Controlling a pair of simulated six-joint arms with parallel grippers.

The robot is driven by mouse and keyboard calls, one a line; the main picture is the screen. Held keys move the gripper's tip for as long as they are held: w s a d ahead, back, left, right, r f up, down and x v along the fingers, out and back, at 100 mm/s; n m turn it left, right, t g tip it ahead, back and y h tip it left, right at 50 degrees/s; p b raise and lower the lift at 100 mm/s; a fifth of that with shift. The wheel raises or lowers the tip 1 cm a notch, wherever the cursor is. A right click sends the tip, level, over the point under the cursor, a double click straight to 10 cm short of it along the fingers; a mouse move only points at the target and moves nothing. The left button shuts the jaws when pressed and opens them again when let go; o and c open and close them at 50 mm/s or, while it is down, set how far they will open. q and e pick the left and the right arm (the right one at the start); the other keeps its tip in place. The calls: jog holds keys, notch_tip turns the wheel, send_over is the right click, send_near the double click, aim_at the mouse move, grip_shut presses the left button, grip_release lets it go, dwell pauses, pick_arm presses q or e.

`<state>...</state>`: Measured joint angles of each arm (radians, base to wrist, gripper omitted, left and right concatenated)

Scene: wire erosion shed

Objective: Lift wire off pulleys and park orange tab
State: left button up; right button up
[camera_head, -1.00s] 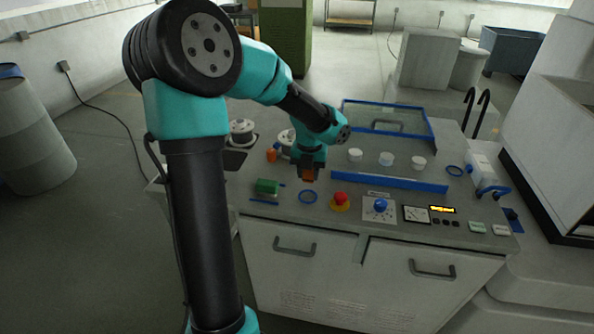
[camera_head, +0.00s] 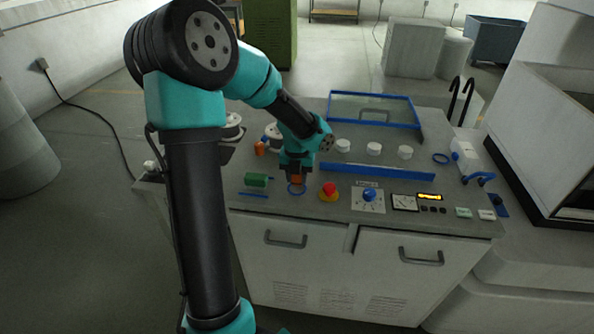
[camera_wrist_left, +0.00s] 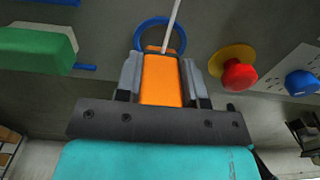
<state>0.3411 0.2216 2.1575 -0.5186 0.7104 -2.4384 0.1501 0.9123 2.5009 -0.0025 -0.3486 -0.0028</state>
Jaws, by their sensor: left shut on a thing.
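My left gripper (camera_head: 297,178) is shut on the orange tab (camera_wrist_left: 162,78), just above the blue ring (camera_head: 297,189) marked on the panel. In the left wrist view the tab sits between both fingers, and a thin pale wire (camera_wrist_left: 172,22) runs from its far end across the blue ring (camera_wrist_left: 140,38). Three white pulleys (camera_head: 374,149) stand in a row behind a blue strip. The wire is too thin to follow in the head view, so I cannot tell whether it touches them. My right gripper is not in view.
A red emergency button (camera_head: 329,189) and a blue knob (camera_head: 369,194) are right of the ring. A green block (camera_head: 256,180) is to its left. White spools (camera_head: 232,127) stand behind my arm.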

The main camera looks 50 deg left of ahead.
pick_arm(q)
jog(key=shift+f, duration=0.95)
dwell(0.4)
jog(key=o, duration=1)
jog(key=shift+o, duration=0.2)
jog(key=shift+r, duration=0.1)
notch_tip(320, 180, up, 17)
jog(key=shift+r, duration=0.15)
